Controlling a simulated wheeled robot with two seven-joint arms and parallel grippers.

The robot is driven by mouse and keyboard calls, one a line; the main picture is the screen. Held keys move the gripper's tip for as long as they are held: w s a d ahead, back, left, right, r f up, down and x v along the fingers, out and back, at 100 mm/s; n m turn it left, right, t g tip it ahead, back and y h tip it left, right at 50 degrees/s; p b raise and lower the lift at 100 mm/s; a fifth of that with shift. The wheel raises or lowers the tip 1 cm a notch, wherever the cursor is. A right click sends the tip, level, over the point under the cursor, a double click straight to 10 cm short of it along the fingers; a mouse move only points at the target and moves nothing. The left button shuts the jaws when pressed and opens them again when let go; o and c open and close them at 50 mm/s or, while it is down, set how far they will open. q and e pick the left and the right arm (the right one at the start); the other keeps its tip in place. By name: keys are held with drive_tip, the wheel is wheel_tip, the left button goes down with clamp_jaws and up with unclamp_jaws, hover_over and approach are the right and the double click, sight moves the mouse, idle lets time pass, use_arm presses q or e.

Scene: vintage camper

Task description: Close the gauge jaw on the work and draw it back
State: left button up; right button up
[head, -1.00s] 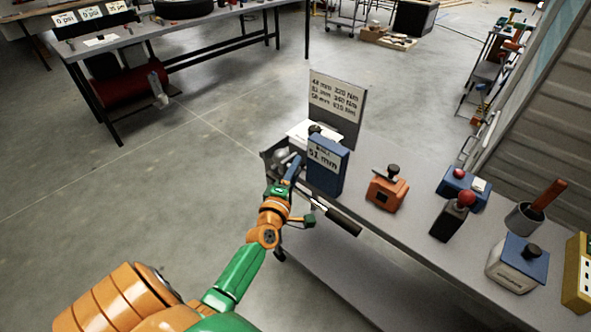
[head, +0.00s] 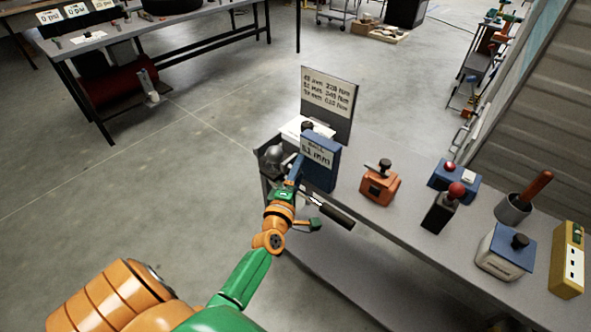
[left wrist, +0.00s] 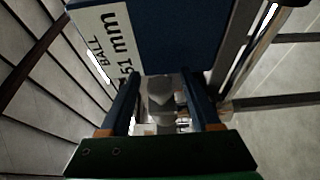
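A blue block (head: 321,174) with a white label reading about "51 mm" stands on the grey bench near its left end. It also shows at the top of the left wrist view (left wrist: 190,40), with its label reading "BALL 51 mm". A grey ball (head: 272,156) sits just left of it. My left gripper (head: 296,168) is at the block's lower left side, beside the ball. In the left wrist view its two blue fingers (left wrist: 163,95) are apart, with a grey rounded knob (left wrist: 160,90) between them. Contact with the knob cannot be told. My right gripper is not in view.
A sign board (head: 327,103) stands behind the block. An orange box (head: 379,187), a red-knobbed lever (head: 442,207), a blue-topped box (head: 505,252) and a yellow block (head: 568,262) line the bench (head: 400,225) to the right. Open floor lies to the left.

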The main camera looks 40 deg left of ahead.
use_arm(q)
drive_tip(key=v, duration=0.7)
idle(0.3)
drive_tip(key=shift+r, duration=0.1)
idle(0.6)
